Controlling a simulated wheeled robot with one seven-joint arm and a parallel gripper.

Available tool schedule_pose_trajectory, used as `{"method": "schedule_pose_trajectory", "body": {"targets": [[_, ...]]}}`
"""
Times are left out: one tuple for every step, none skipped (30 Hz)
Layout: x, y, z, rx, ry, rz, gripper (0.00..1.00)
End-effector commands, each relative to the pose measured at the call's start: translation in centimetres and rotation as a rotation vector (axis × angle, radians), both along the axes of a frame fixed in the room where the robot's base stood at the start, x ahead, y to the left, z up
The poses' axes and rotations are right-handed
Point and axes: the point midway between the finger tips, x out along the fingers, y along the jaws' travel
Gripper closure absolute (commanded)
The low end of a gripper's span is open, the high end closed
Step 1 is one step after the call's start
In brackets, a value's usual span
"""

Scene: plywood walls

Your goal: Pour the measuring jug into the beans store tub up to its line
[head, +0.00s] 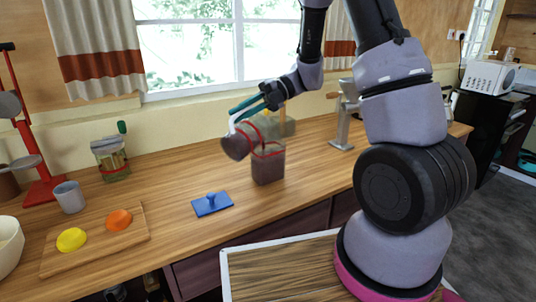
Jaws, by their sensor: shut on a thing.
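My gripper (240,112) is shut on the pale handle of the measuring jug (236,147). The jug is small, dark-looking and tilted, held above the worktop at the upper left of the tub. The tub (268,168), which I take for the beans store tub, stands upright on the worktop with dark brown content visible through its clear wall. A red line runs around it near the upper part. The jug partly overlaps the tub's upper left in this view. I cannot tell whether they touch, whether anything is flowing, or exactly where the content meets the line.
A blue lid with a knob (212,204) lies in front of the tub. A jar with a green-topped tool (111,160), grey cup (69,197) and cutting board (95,250) with yellow and orange pieces are left. A greenish box (284,128) is behind; a metal stand (342,130) is right.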

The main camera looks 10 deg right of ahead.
Motion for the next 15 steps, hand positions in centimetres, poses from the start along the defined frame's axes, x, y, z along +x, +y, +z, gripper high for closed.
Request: {"method": "schedule_pose_trajectory", "body": {"targets": [[0.10,-0.10,0.05,0.004,0.003,-0.001,1.00],[0.13,-0.14,0.08,0.007,0.006,-0.001,1.00],[0.18,-0.20,0.12,0.010,0.008,-0.001,1.00],[0.22,-0.26,0.16,0.013,0.010,0.000,1.00],[0.26,-0.31,0.17,0.015,0.011,-0.001,1.00],[0.33,-0.39,0.21,0.017,0.013,0.000,1.00],[0.38,-0.44,0.23,0.020,0.015,-0.001,1.00],[0.43,-0.49,0.26,0.023,0.016,-0.002,1.00],[0.49,-0.55,0.31,0.026,0.019,-0.002,1.00],[0.53,-0.58,0.33,0.029,0.021,-0.002,1.00],[0.57,-0.62,0.36,0.031,0.023,-0.002,1.00],[0.62,-0.68,0.38,0.033,0.025,-0.001,1.00],[0.64,-0.71,0.39,0.035,0.026,-0.001,1.00],[0.66,-0.74,0.41,0.037,0.028,0.000,1.00],[0.71,-0.79,0.42,0.039,0.030,0.000,1.00]]}}
